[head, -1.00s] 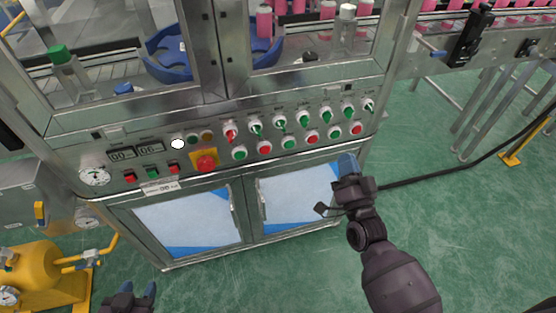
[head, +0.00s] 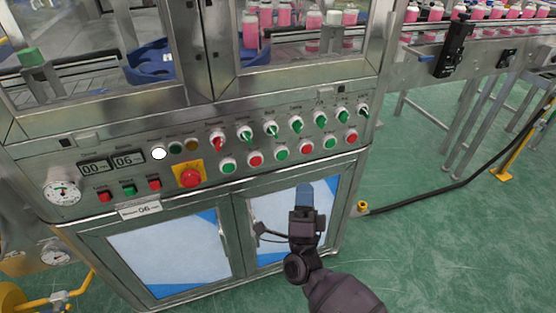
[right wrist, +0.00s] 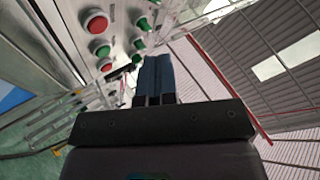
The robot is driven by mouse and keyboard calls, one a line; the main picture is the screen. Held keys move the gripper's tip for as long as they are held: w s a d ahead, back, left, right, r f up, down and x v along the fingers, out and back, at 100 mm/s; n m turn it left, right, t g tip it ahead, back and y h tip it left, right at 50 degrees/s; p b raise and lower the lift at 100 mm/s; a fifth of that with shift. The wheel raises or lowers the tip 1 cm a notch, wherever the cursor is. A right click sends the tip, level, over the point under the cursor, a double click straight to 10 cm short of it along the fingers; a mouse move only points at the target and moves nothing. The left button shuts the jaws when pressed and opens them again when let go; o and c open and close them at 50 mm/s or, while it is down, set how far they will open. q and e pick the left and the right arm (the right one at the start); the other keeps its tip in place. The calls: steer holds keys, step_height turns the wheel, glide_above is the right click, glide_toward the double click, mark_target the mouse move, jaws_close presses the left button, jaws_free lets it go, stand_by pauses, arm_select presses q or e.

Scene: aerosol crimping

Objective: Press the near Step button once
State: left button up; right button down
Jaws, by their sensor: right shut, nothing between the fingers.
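The control panel (head: 200,152) spans the front of the steel machine. Its lower row alternates green buttons such as this one (head: 228,166) and red buttons such as this one (head: 255,160). I cannot read which is the near Step button. My right gripper (head: 304,192) is shut and empty, in front of the right cabinet door, below the button row and apart from it. In the right wrist view its blue fingertips (right wrist: 156,68) are together, with a red button (right wrist: 96,22) and others at upper left. My left gripper is out of view.
Selector switches (head: 271,129) line the panel above the buttons. A red emergency stop (head: 189,178) on yellow and a gauge (head: 62,191) are at left. A conveyor (head: 480,45) with pink bottles stands at right. A black cable (head: 430,203) crosses the green floor.

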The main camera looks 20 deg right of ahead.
mark_target(282, 155)
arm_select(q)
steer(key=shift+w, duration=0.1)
arm_select(e)
steer(key=shift+w, duration=0.1)
arm_select(q)
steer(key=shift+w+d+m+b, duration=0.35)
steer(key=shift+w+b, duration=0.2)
steer(key=shift+b, duration=0.65)
arm_select(e)
steer(key=w, duration=0.8)
steer(key=shift+w+a, duration=0.15)
steer(key=shift+w, duration=0.2)
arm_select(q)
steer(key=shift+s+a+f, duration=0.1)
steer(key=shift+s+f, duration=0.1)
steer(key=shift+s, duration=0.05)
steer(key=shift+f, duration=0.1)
arm_select(e)
steer(key=shift+w, duration=0.15)
stand_by(0.4)
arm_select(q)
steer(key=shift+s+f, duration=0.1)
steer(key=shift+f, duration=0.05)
arm_select(e)
steer(key=shift+w, duration=0.3)
